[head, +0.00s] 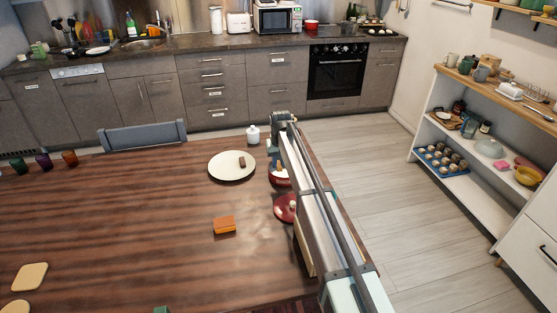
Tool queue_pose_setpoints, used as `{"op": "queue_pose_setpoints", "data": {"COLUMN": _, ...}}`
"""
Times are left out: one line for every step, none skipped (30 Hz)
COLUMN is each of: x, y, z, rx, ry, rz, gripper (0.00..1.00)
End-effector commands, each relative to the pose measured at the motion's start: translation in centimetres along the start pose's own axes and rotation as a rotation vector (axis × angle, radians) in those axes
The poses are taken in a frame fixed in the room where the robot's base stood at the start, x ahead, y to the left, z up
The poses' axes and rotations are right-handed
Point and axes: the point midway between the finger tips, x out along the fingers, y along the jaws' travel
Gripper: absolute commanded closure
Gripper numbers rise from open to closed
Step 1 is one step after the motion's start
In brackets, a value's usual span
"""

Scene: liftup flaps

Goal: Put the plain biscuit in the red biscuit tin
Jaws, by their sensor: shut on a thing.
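The red biscuit tin (280,181) stands on the wooden table near its right edge, partly hidden by my arm. A small pale tan piece, which looks like the plain biscuit (279,166), shows at the tin's opening. My gripper (277,153) is over the tin, shut on this biscuit; its fingers are small and mostly hidden by my arm. I cannot tell whether the biscuit touches the tin. A round red lid (286,208) lies in front of the tin, partly behind my arm. A dark brown biscuit (242,162) is on the cream plate (222,171) left of the tin.
An orange block (224,225) lies on the table (120,220) in front of the plate. A white jar (253,135) stands behind the plate. Several coloured cups (44,161) are at the far left. Tan boards (30,277) lie at the near left. The table's middle left is clear.

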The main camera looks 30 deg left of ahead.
Motion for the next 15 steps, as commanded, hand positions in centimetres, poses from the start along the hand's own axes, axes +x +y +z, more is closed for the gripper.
{"op": "queue_pose_setpoints", "data": {"x": 0.02, "y": 0.00, "z": 0.00, "rx": 0.000, "ry": 0.000, "rz": 0.000, "gripper": 1.00}}
{"op": "queue_pose_setpoints", "data": {"x": 0.02, "y": 0.00, "z": 0.00, "rx": 0.000, "ry": 0.000, "rz": 0.000, "gripper": 1.00}}
{"op": "queue_pose_setpoints", "data": {"x": 0.02, "y": 0.00, "z": 0.00, "rx": 0.000, "ry": 0.000, "rz": 0.000, "gripper": 1.00}}
{"op": "queue_pose_setpoints", "data": {"x": 0.02, "y": 0.00, "z": 0.00, "rx": 0.000, "ry": 0.000, "rz": 0.000, "gripper": 1.00}}
{"op": "queue_pose_setpoints", "data": {"x": 0.02, "y": 0.00, "z": 0.00, "rx": 0.000, "ry": 0.000, "rz": 0.000, "gripper": 1.00}}
{"op": "queue_pose_setpoints", "data": {"x": 0.01, "y": 0.00, "z": 0.00, "rx": 0.000, "ry": 0.000, "rz": 0.000, "gripper": 0.75}}
{"op": "queue_pose_setpoints", "data": {"x": 0.01, "y": 0.00, "z": 0.00, "rx": 0.000, "ry": 0.000, "rz": 0.000, "gripper": 0.72}}
{"op": "queue_pose_setpoints", "data": {"x": 0.01, "y": 0.00, "z": 0.00, "rx": 0.000, "ry": 0.000, "rz": 0.000, "gripper": 0.69}}
{"op": "queue_pose_setpoints", "data": {"x": 0.01, "y": 0.00, "z": -0.01, "rx": 0.000, "ry": 0.000, "rz": 0.000, "gripper": 0.65}}
{"op": "queue_pose_setpoints", "data": {"x": 0.01, "y": 0.00, "z": -0.01, "rx": 0.000, "ry": 0.000, "rz": 0.000, "gripper": 0.62}}
{"op": "queue_pose_setpoints", "data": {"x": 0.01, "y": 0.00, "z": -0.01, "rx": 0.000, "ry": 0.000, "rz": 0.000, "gripper": 0.60}}
{"op": "queue_pose_setpoints", "data": {"x": 0.01, "y": 0.00, "z": -0.01, "rx": 0.000, "ry": 0.000, "rz": 0.000, "gripper": 0.56}}
{"op": "queue_pose_setpoints", "data": {"x": 0.01, "y": 0.00, "z": -0.01, "rx": 0.000, "ry": 0.000, "rz": 0.000, "gripper": 0.53}}
{"op": "queue_pose_setpoints", "data": {"x": 0.01, "y": 0.00, "z": -0.01, "rx": 0.000, "ry": 0.000, "rz": 0.000, "gripper": 0.50}}
{"op": "queue_pose_setpoints", "data": {"x": 0.01, "y": 0.00, "z": -0.01, "rx": 0.000, "ry": 0.000, "rz": 0.000, "gripper": 0.46}}
